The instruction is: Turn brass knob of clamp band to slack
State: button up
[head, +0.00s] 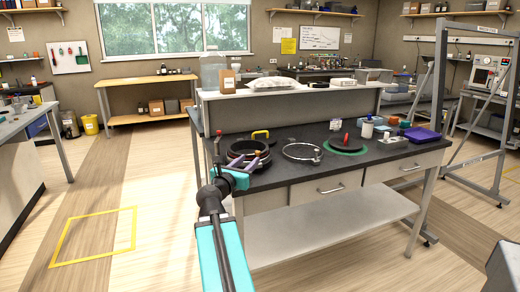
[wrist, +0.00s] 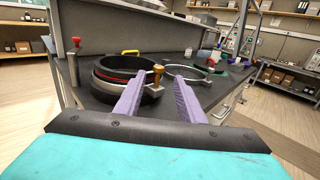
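The black ring-shaped port (head: 236,148) stands at the left end of the dark bench; in the wrist view (wrist: 108,82) it has a red band and a silver clamp band (wrist: 112,89) around it. The brass knob (wrist: 158,73) stands upright at the band's right side; in the head view the brass knob (head: 257,154) is small. My gripper (wrist: 159,78) is open, its two purple fingers pointing at the knob. The knob shows between the fingertips in the picture; whether it is between them in depth I cannot tell. In the head view my gripper (head: 256,161) is beside the port.
A red-topped post (wrist: 75,46) stands left of the port. A yellow handle (head: 260,133) lies behind it. A raised shelf (head: 285,92) runs along the back.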

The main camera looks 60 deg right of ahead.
jog(key=shift+w+d+r+p, duration=0.1)
jog(key=shift+w+d+p, duration=0.05)
jog(key=shift+p, duration=0.2)
jog(key=d+p, duration=0.2)
jog(key=p, duration=0.1)
jog(key=shift+w+d, duration=0.15)
jog(key=shift+d, duration=0.1)
jog(key=shift+w+d, duration=0.25)
jog(key=shift+d, duration=1.5)
jog(key=shift+w+d, duration=0.25)
jog(key=shift+d, duration=1.55)
jog(key=shift+w+d, duration=0.25)
jog(key=shift+d, duration=1.5)
grip_shut()
